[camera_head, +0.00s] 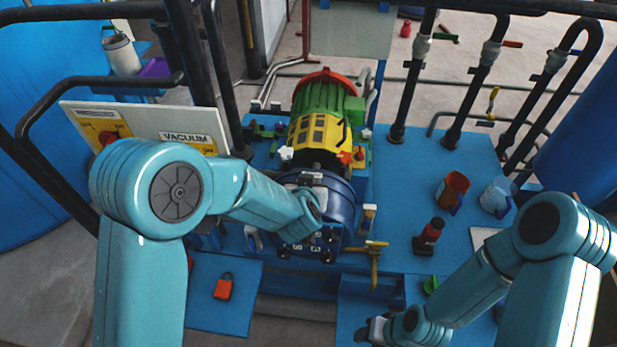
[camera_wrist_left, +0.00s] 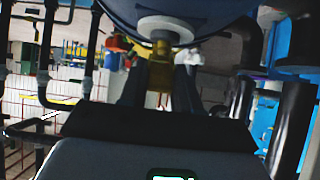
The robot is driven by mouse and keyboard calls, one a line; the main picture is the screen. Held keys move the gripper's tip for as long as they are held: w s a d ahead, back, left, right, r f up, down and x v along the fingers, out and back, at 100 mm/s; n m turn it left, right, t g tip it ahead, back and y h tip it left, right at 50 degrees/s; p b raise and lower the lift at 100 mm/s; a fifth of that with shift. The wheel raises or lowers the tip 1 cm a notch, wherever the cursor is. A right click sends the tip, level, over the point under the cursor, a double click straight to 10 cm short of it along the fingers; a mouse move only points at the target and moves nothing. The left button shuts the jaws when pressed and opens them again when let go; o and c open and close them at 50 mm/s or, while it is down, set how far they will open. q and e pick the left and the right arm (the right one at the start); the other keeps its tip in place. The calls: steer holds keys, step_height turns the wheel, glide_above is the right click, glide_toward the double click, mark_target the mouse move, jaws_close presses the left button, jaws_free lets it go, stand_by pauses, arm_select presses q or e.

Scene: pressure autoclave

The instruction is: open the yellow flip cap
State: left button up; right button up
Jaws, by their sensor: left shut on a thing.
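In the left wrist view my left gripper (camera_wrist_left: 161,72) has its two dark fingers closed around a yellow piece (camera_wrist_left: 158,92), which looks like the yellow flip cap. The fingers cover most of the piece, so its shape and tilt are unclear. Just above it a brass fitting (camera_wrist_left: 161,46) hangs from the white-ringed underside of a blue round body (camera_wrist_left: 205,12). In the head view my left arm reaches to the blue vessel (camera_head: 335,195), and its gripper is hidden there. My right gripper (camera_head: 368,330) is low in the head view, away from the vessel; its jaw opening is unclear.
A brass-yellow valve (camera_head: 374,250) stands right of the vessel. A red-and-black bottle (camera_head: 429,236), an orange cup (camera_head: 453,190) and a pale blue cup (camera_head: 497,197) stand on the blue deck. A red padlock (camera_head: 223,287) lies at lower left. Black pipes rise at the right.

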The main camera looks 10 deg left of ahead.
arm_select(q)
steer(key=shift+r, duration=0.1)
stand_by(0.3)
steer(key=o, duration=1)
steer(key=v, duration=1.6)
